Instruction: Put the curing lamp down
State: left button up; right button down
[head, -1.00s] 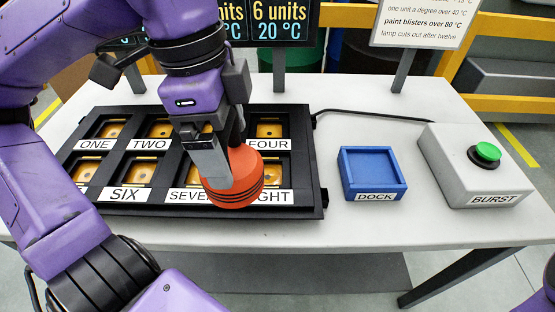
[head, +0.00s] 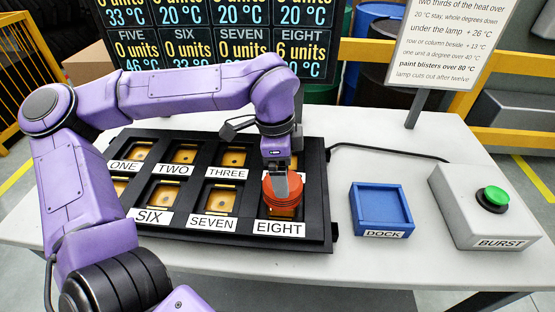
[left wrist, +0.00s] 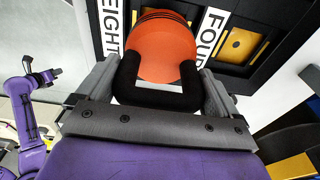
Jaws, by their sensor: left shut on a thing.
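The curing lamp is an orange round body (head: 282,196) with dark grooves; in the left wrist view the orange lamp (left wrist: 165,50) has a black handle. My left gripper (head: 282,178) is shut on the lamp, its fingers at either side of the black handle in the left wrist view (left wrist: 160,85). The lamp is at cell EIGHT of the black panel (head: 185,232), above its label; whether it touches the panel cannot be told. The blue square dock (head: 381,234) is empty, to the right of the panel. My right gripper is not in view.
A grey box (head: 450,190) with a green button (head: 493,199), labelled BURST, stands at the right, with a black cable running from the panel. A display board (head: 215,40) and a sign (head: 440,40) stand behind. White table is clear around the dock.

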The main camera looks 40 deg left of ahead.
pick_arm(q)
jog(key=shift+f, duration=1.15)
jog(key=shift+s, duration=0.1)
jog(key=shift+f, duration=0.15)
jog(key=o, duration=1.7)
jog(key=shift+f, duration=0.1)
jog(key=r, duration=0.8)
jog(key=a+r+b, duration=0.1)
jog(key=r, duration=0.3)
jog(key=shift+s+r, duration=0.2)
jog(key=shift+s, duration=0.2)
